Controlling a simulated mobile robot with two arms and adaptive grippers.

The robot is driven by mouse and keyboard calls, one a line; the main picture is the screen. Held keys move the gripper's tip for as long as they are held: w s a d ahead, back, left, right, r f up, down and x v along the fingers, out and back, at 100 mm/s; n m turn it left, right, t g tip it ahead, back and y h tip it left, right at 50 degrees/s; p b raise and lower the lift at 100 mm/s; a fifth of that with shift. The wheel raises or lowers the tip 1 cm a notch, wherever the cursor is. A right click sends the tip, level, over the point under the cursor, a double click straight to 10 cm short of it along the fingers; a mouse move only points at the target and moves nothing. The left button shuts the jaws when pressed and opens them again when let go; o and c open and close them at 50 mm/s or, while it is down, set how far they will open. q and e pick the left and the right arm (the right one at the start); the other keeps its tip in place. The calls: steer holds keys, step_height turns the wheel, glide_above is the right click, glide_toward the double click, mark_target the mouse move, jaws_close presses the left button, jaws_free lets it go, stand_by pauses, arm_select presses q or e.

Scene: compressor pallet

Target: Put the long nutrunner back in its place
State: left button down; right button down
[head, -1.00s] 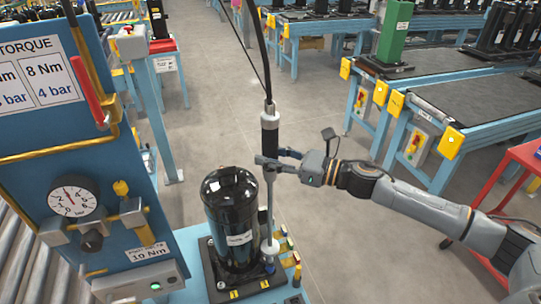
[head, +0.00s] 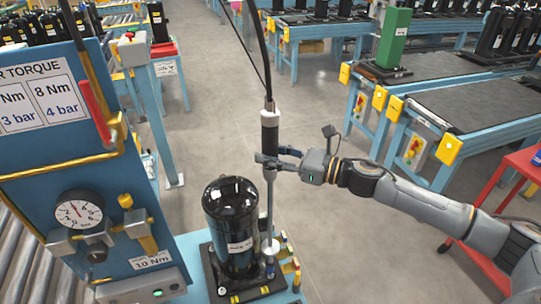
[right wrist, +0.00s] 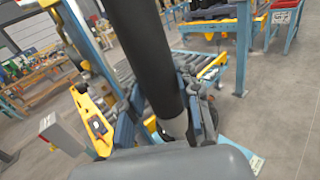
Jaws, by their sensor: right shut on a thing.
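The long nutrunner (head: 269,135) hangs upright from a cable, with a dark grip, a silver collar and a long thin shaft. My right gripper (head: 265,160) is shut on it just below the dark grip. In the right wrist view the nutrunner's dark body (right wrist: 145,45) runs down between my fingers (right wrist: 165,118). Its lower end is beside the black compressor (head: 232,215), at a pale round piece near the base plate. I cannot tell whether the tip touches anything there. My left gripper is not in view.
A blue torque panel (head: 50,150) with a gauge (head: 78,212) and yellow pipes stands at the left. Blue conveyor tables (head: 455,100) with yellow corner blocks stand at the right. A red cart (head: 525,162) is at the far right. Grey floor lies open behind the nutrunner.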

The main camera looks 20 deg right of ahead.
steer(key=shift+r, duration=0.55)
